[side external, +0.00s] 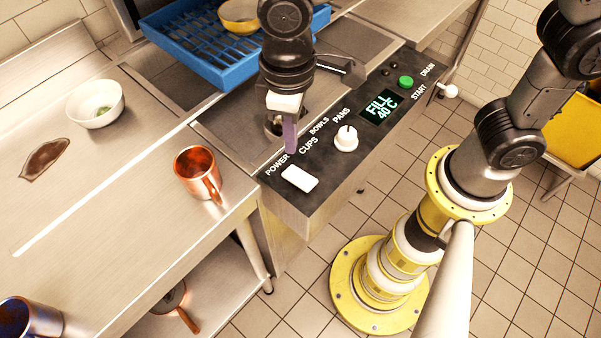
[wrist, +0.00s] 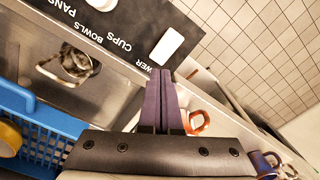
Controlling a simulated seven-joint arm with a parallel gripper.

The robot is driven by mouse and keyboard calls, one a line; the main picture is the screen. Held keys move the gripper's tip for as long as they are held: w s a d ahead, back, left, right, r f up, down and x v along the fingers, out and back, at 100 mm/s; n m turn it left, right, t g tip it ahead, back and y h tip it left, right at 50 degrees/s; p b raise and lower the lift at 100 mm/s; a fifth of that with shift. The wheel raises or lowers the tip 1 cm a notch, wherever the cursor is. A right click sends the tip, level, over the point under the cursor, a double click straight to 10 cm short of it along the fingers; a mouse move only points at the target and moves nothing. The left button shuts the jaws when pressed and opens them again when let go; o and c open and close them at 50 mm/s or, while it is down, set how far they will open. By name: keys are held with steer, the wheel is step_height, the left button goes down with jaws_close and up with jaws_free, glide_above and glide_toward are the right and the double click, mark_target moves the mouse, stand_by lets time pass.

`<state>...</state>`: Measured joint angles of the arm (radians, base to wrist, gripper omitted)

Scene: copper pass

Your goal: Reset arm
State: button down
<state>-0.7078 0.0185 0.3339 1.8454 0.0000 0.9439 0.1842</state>
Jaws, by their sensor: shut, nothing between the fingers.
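My gripper (side external: 290,138) is shut and empty. It points down just above the black control panel (side external: 330,165), near the white power switch (side external: 299,179) and the CUPS label. In the wrist view the purple fingers (wrist: 162,75) are together, with the power switch (wrist: 167,47) just beyond their tips. I cannot tell whether the fingertips touch the panel. The white dial (side external: 346,138) points toward PANS or BOWLS. The display (side external: 380,105) reads FILL 40 C, and the green start button (side external: 406,82) is beside it.
A copper mug (side external: 199,174) stands on the steel counter (side external: 110,215) left of the panel. A white bowl (side external: 95,104) and a brown stain (side external: 45,160) are farther left. A blue rack (side external: 190,50) holding a yellow bowl (side external: 239,14) is behind my gripper. A dark mug (side external: 30,318) is at front left.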

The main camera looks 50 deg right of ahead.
steer(key=w+d+r+m+t+y, duration=0.1)
steer(key=d+r+m+t, duration=0.25)
steer(key=d+r, duration=0.8)
steer(key=s+d+f+m+t+h, duration=0.1)
steer(key=s+d+f+m+t, duration=0.1)
steer(key=s+d, duration=0.9)
steer(key=shift+f, duration=0.2)
